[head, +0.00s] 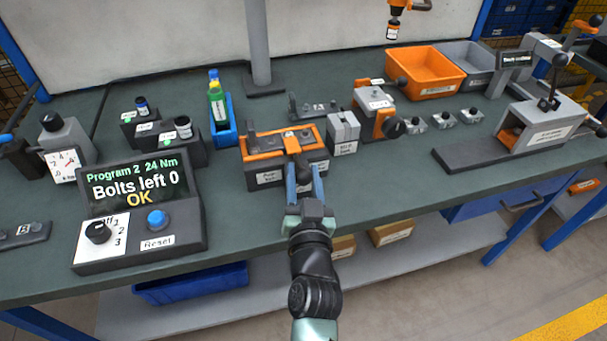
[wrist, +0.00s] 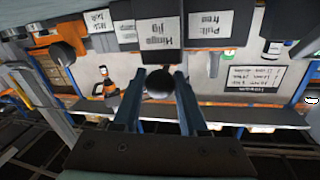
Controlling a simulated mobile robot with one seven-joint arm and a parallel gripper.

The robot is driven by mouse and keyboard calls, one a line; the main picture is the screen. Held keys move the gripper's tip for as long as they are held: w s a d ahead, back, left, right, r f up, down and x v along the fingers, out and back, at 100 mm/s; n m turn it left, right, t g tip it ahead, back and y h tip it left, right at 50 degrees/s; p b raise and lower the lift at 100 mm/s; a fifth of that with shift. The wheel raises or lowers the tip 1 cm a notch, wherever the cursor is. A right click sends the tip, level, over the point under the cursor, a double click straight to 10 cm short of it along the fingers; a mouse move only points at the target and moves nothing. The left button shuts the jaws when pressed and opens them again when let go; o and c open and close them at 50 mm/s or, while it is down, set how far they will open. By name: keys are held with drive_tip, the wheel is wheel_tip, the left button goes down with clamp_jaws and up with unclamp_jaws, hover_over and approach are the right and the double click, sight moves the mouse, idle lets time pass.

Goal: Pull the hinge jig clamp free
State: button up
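The hinge jig (head: 259,180) is a dark grey block with an orange plate (head: 262,144) on top, standing mid-bench in the head view. Its clamp has a dark lever with a round black knob (wrist: 159,83) pointing to the front. The fingers look spread, with slight gaps beside the knob; any contact is unclear.
A grey labelled block (head: 343,132) and an orange-and-grey fixture (head: 375,105) stand close right of the jig. A blue holder with a green bottle (head: 217,104) is at its left. The controller (head: 140,205) reads "Bolts left 0 OK".

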clamp_jaws()
idle(1.0)
